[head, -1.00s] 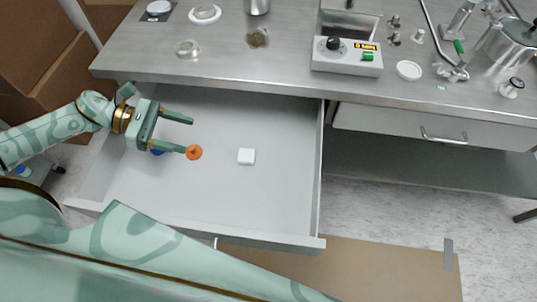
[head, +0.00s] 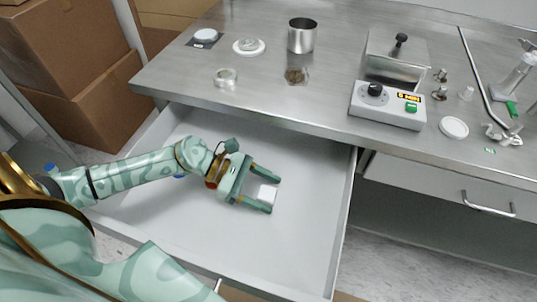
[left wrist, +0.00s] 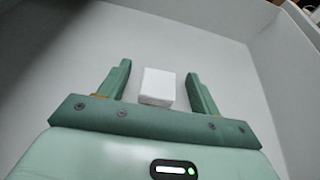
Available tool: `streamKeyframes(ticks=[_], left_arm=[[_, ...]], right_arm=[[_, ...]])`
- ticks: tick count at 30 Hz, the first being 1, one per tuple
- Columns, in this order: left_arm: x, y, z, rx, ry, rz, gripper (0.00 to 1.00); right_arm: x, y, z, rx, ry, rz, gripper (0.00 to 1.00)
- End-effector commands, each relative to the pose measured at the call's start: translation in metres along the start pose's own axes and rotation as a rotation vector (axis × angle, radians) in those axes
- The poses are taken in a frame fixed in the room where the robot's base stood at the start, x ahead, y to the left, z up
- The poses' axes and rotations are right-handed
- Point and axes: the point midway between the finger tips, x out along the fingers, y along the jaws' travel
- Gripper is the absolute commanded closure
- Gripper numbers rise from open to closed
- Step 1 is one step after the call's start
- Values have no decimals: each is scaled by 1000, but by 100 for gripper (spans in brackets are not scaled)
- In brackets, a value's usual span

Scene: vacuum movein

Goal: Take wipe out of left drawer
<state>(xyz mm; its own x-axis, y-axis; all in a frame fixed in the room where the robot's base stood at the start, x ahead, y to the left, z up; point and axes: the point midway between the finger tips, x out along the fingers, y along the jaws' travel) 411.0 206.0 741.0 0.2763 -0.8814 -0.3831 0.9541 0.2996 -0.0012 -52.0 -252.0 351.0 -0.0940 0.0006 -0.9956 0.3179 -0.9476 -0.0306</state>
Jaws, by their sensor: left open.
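The left drawer (head: 190,232) is pulled open under the steel counter. A white block-like wipe (head: 267,193) lies on the drawer floor. My left gripper (head: 267,193) is open and low inside the drawer, with its fingers on either side of the wipe in the head view. In the left wrist view the wipe (left wrist: 158,86) sits between the two open fingers, with a gap on both sides. The right gripper is not in view.
The counter (head: 250,90) above the drawer holds a control box (head: 388,106), a metal cup (head: 301,36) and small dishes. A closed right drawer (head: 440,188) is beside the open one. Cardboard boxes (head: 70,75) stand at the left.

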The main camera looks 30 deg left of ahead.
Motion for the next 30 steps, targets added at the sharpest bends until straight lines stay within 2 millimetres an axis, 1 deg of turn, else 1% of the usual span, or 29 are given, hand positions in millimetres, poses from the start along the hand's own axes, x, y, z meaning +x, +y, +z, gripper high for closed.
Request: streamKeyframes(ticks=[1, 3, 8, 9, 11, 12, 14, 24, 28, 30], left_arm=[[5, 1, 0, 1, -1, 1, 36], [8, 1, 0, 0, -1, 2, 36], [7, 0, 0, 0, 0, 2, 36], [7, 0, 0, 0, 0, 2, 39], [7, 0, 0, 0, 0, 1, 56], [7, 0, 0, 0, 0, 1, 67], [7, 0, 0, 0, 0, 1, 84], [6, 0, 2, 1, 0, 1, 84], [2, 0, 13, 4, 0, 1, 84], [-3, 0, 24, 5, -1, 1, 84]], right_arm=[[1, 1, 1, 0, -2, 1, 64], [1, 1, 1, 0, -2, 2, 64], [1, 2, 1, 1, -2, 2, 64], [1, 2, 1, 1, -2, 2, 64], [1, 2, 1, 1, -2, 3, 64], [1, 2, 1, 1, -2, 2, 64], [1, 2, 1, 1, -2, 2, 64], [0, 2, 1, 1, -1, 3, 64], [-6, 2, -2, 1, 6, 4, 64], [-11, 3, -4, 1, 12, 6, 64]])
